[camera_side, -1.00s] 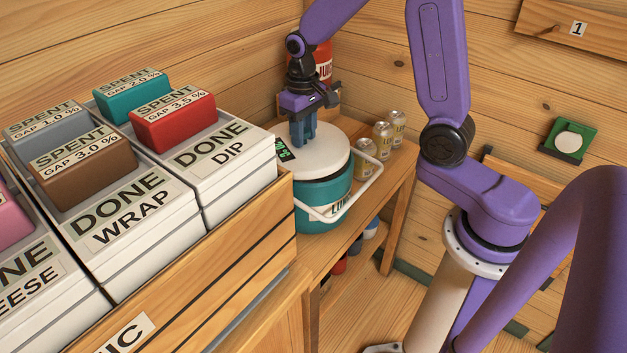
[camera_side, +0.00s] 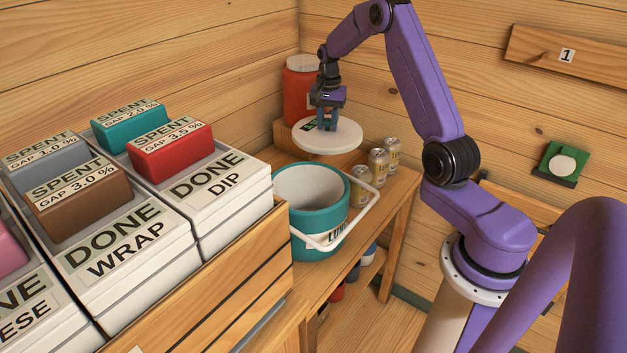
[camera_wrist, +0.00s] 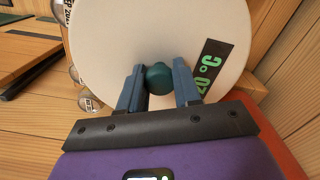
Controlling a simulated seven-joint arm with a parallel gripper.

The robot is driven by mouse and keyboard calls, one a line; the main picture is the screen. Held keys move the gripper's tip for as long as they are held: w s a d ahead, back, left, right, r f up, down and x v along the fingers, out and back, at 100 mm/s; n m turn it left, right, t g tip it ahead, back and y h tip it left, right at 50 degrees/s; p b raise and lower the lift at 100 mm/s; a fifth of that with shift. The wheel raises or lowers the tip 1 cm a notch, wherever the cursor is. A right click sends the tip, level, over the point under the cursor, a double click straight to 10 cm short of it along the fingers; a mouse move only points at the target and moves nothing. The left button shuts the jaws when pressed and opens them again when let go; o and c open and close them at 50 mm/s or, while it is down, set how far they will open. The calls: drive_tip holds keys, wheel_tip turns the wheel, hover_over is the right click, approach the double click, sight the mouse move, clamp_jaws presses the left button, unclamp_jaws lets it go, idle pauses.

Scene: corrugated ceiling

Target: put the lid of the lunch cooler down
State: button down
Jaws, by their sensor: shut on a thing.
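The lid (camera_side: 345,138) is a round white disc. My gripper (camera_side: 327,124) is shut on it and holds it in the air, up and behind the cooler. In the wrist view, my gripper's fingers (camera_wrist: 158,88) close on a teal knob (camera_wrist: 158,78) at the middle of the lid (camera_wrist: 120,45); a green "20 °C" display (camera_wrist: 209,68) sits beside the knob. The teal lunch cooler (camera_side: 335,207) stands open on the wooden shelf, its pale inside showing empty where I can see it. Its white handle (camera_side: 345,237) hangs across the front.
A red jar with a white lid (camera_side: 299,90) stands behind, near the held lid. Several cans (camera_side: 377,163) line the shelf at right. A wooden crate (camera_side: 240,255) with white boxes (camera_side: 215,190) is at left. Some shelf top (camera_side: 350,262) in front of the cooler is bare.

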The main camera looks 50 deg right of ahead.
wheel_tip(320, 180, down, 16)
drive_tip(key=shift+a+f, duration=0.1)
drive_tip(key=shift+f, duration=0.05)
idle(0.4)
drive_tip(key=shift+f, duration=0.1)
drive_tip(key=c, duration=0.8)
unclamp_jaws()
